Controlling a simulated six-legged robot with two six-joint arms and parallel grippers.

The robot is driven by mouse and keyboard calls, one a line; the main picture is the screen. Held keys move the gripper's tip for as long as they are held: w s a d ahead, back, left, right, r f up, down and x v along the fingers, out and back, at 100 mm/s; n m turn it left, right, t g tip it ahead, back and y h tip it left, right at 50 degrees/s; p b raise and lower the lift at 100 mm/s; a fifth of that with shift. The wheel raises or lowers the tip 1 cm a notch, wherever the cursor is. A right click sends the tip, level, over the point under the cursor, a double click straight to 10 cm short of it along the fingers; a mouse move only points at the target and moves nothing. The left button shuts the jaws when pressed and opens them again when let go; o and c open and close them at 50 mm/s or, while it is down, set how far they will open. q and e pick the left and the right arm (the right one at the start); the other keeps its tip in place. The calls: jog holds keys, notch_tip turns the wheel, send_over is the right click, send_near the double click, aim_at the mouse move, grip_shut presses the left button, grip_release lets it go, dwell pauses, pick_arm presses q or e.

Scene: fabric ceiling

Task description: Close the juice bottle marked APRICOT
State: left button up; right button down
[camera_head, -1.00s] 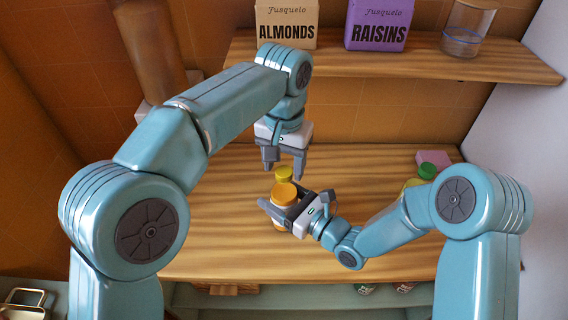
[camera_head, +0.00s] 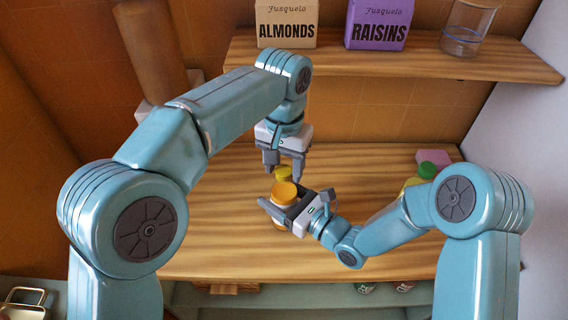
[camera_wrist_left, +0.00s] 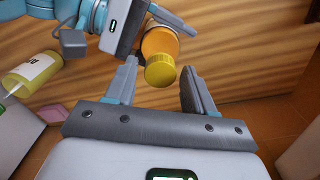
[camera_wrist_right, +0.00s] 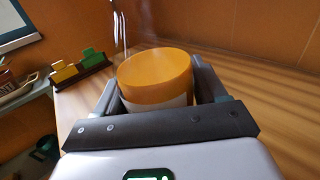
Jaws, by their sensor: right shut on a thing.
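An orange bottle with a white label (camera_wrist_right: 158,75) is held in my right gripper (camera_head: 288,207), whose fingers are shut on its sides above the table. No name on it can be read. A yellow cap (camera_head: 283,172) shows just behind the bottle's orange end; it also shows in the left wrist view (camera_wrist_left: 160,71), in line with the bottle (camera_wrist_left: 160,42). I cannot tell how firmly cap and bottle are joined. My left gripper (camera_head: 284,170) points down over the cap, open, one finger on each side with small gaps.
A shelf above holds an ALMONDS box (camera_head: 287,25), a RAISINS box (camera_head: 379,25) and a glass jar (camera_head: 467,30).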

pick_arm(q)
jog(key=shift+o, duration=0.4)
jog(key=shift+r, duration=0.1)
pick_arm(e)
jog(key=shift+f, duration=0.1)
pick_arm(q)
notch_tip(320, 180, up, 7)
jog(key=shift+r, duration=0.15)
pick_arm(e)
grip_release()
pick_arm(q)
notch_tip(320, 180, down, 3)
jog(key=b, duration=0.2)
jog(key=shift+r+b, duration=0.15)
jog(key=shift+b, duration=0.15)
pick_arm(e)
jog(key=v, duration=1.5)
jog(key=shift+w, duration=0.1)
jog(key=shift+s+d, duration=0.5)
pick_arm(q)
jog(key=shift+s, duration=0.1)
